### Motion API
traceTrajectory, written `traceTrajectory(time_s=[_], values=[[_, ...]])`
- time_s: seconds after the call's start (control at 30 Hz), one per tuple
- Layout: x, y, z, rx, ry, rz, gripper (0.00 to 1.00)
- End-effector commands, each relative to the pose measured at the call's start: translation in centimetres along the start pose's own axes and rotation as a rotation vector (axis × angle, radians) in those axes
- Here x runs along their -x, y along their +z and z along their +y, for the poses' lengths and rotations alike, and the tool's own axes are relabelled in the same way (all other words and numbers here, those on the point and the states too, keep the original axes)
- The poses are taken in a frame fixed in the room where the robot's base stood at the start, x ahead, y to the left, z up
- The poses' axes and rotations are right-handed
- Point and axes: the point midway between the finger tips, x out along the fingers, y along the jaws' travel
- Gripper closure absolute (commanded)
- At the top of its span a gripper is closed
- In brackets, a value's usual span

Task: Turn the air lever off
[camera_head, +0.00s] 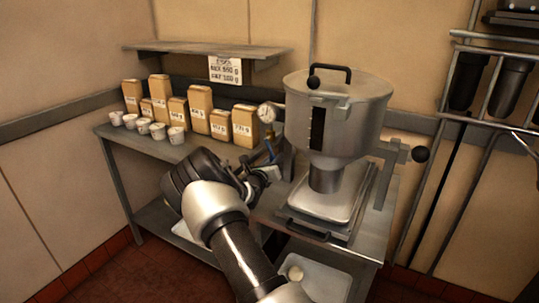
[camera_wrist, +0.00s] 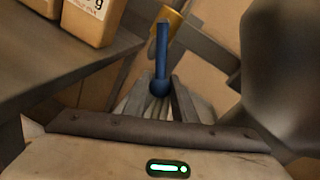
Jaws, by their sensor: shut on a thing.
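The air lever (camera_wrist: 162,50) is a blue handle with a rounded end, standing upright in the middle of the wrist view. A brass fitting (camera_wrist: 172,20) is behind its upper end. In the head view the blue lever (camera_head: 271,151) shows small, below a round gauge (camera_head: 267,112) left of the steel hopper. My gripper (camera_wrist: 160,95) is shut on the lever's rounded end, which sits between its fingertips. In the head view my gripper (camera_head: 265,173) reaches to the lever from the front left, and my wrist hides part of this area.
The large steel hopper (camera_head: 335,110) stands close on the right, on a metal stand with a tray (camera_head: 325,200) under it. A bench (camera_head: 150,150) on the left holds several labelled bags (camera_head: 200,108) and small cups (camera_head: 158,131). A shelf (camera_head: 205,50) is above.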

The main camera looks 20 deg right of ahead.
Motion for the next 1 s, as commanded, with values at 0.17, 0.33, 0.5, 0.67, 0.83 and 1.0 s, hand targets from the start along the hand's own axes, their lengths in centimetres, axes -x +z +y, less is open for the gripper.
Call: traceTrajectory(time_s=[0.17,0.33,0.5,0.67,0.83,1.0], values=[[0.3,0.8,-1.5,0.168,-0.002,0.03,1.0],[0.6,1.2,-2.7,0.328,-0.004,0.056,1.0],[0.7,1.9,-3.8,0.487,-0.007,0.082,1.0],[0.9,2.6,-4.8,0.635,-0.01,0.107,1.0],[1.0,3.4,-5.5,0.782,-0.013,0.131,1.0],[1.1,4.2,-6.0,0.905,-0.016,0.151,1.0]])
